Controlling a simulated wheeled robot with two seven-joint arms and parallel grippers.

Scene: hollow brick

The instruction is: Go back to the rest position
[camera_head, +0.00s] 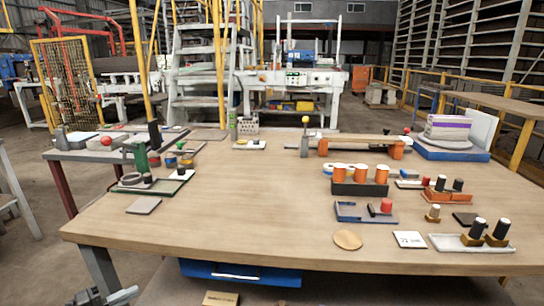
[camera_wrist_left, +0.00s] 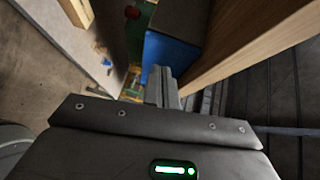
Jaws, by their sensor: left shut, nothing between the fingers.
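My left gripper (camera_head: 108,297) shows at the bottom edge of the head view, left of centre, low in front of the wooden table (camera_head: 230,215) and below its top. In the left wrist view its two fingers (camera_wrist_left: 162,78) are together with nothing between them. My right gripper is not in view.
A blue bin (camera_head: 240,272) sits under the table's front edge; a blue box (camera_wrist_left: 170,55) shows ahead of the fingers in the wrist view. The tabletop bears orange cylinders in a dark holder (camera_head: 360,188), small trays, and a purple-and-white block (camera_head: 447,130). Its front-left area is clear.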

